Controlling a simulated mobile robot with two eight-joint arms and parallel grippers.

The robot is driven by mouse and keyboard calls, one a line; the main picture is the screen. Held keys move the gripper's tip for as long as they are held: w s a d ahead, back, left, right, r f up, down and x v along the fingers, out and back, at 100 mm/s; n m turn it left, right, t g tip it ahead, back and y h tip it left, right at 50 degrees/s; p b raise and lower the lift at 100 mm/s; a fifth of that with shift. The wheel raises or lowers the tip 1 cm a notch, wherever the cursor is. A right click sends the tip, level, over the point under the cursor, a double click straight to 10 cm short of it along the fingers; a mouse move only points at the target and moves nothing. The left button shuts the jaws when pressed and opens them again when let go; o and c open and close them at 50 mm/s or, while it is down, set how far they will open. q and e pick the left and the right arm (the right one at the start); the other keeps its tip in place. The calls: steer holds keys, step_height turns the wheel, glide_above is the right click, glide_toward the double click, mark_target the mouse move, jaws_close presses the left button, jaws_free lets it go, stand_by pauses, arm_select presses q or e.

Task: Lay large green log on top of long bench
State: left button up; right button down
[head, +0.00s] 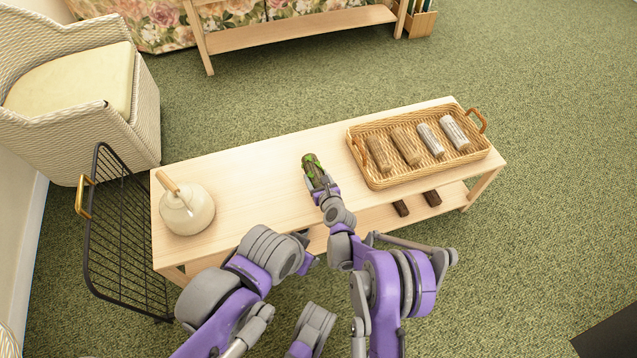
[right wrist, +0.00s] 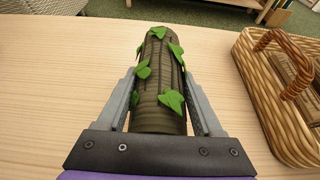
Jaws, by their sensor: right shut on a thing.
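The large green log (head: 312,163) is dark brown with green leaves. My right gripper (head: 318,182) is shut on it over the middle of the long bench (head: 262,170), a pale wooden bench with a lower shelf. In the right wrist view the log (right wrist: 160,85) lies lengthwise between the two fingers of my right gripper (right wrist: 162,100), its far end pointing away. The bench top (right wrist: 60,80) is beneath it; I cannot tell whether the log touches it. My left arm shows at the lower left of the head view, but its gripper fingers are not visible.
A wicker tray (head: 377,182) with several logs stands on the bench's right part. A cream jug-like pot (head: 187,211) with a wooden handle stands at the left end. Dark logs (head: 432,198) lie on the lower shelf. A black wire rack (head: 120,225) is left of the bench.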

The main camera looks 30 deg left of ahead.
steer(key=shift+f+b, duration=0.45)
steer(key=shift+f, duration=1.3)
steer(key=shift+f, duration=0.1)
steer(key=shift+f, duration=0.15)
steer(key=shift+c, duration=0.2)
jaws_free()
steer(key=shift+r, duration=0.2)
